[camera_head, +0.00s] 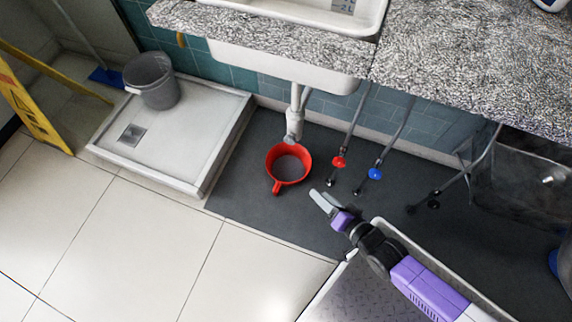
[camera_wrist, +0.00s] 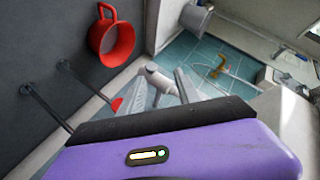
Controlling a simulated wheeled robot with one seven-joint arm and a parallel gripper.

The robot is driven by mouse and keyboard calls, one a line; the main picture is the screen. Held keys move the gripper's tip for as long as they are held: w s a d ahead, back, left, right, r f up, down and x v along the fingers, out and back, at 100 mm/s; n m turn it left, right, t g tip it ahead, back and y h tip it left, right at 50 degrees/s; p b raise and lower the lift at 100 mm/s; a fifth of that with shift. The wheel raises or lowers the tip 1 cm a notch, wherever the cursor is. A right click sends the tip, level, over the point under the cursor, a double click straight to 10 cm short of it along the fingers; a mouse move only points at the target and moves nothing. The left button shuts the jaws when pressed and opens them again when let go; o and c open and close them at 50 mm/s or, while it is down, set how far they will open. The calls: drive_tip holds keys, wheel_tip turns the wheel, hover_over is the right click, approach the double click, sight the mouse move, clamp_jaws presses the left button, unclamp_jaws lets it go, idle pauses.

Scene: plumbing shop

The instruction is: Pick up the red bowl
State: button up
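The red bowl (camera_head: 275,168) sits on the dark floor under the sink, below the drain pipe. It has a handle pointing toward the lower left, and its inside looks grey at the bottom. In the wrist view the red bowl (camera_wrist: 126,40) shows at the upper left, with its handle up. My gripper (camera_head: 322,202) is to the right of the bowl and a little nearer the camera, apart from it. In the wrist view the two grey fingers of my gripper (camera_wrist: 161,88) are spread with nothing held between them.
The sink's drain pipe (camera_head: 295,115) comes down just behind the bowl. A red valve (camera_head: 339,162) and a blue valve (camera_head: 375,174) on thin pipes stand to its right. A white shower tray (camera_head: 175,130) with a grey bucket (camera_head: 151,80) is at left. The granite counter (camera_head: 470,60) overhangs.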

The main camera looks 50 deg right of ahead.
drive_tip(key=w+d+f+m+g+h+b, duration=0.1)
drive_tip(key=w+d+f+m+b, duration=0.2)
drive_tip(key=f, duration=0.6)
drive_tip(key=w+d+f+m+b, duration=0.25)
drive_tip(key=f+b, duration=0.25)
drive_tip(key=f, duration=0.3)
drive_tip(key=w+d+f+m+g+h+b, duration=0.15)
drive_tip(key=f+m+b, duration=0.25)
drive_tip(key=f, duration=0.5)
drive_tip(key=shift+t+y, duration=0.25)
drive_tip(key=shift+y, duration=0.1)
drive_tip(key=b+x, duration=0.5)
drive_tip(key=x, duration=0.4)
drive_tip(key=shift+w+a+r, duration=0.1)
drive_tip(key=shift+w+r, duration=0.05)
drive_tip(key=shift+r, duration=0.1)
drive_tip(key=shift+c, duration=0.2)
clamp_jaws()
drive_tip(key=shift+w+r, duration=0.15)
drive_tip(key=shift+r, duration=0.05)
